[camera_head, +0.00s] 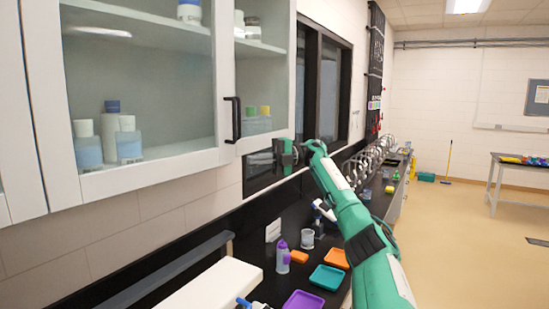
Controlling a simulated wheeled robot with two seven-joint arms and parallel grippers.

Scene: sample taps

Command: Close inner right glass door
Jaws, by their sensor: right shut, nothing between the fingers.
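The wall cabinet has white-framed glass doors. The right-hand glass door (265,141) has a black bar handle (233,120) on its left side. It stands beside the wider left glass door (150,178); I cannot tell whether it is fully flush. My right arm reaches up from the lower right. Its green gripper (284,153) is shut and empty, by the lower right corner of the right-hand door and to the right of the handle. I cannot tell whether it touches the door. My left gripper is not in view.
Bottles (129,140) stand inside the cabinet. On the black counter below are a purple-capped bottle (283,258), a teal tray (327,277), an orange tray (337,258) and a purple tray (303,300).

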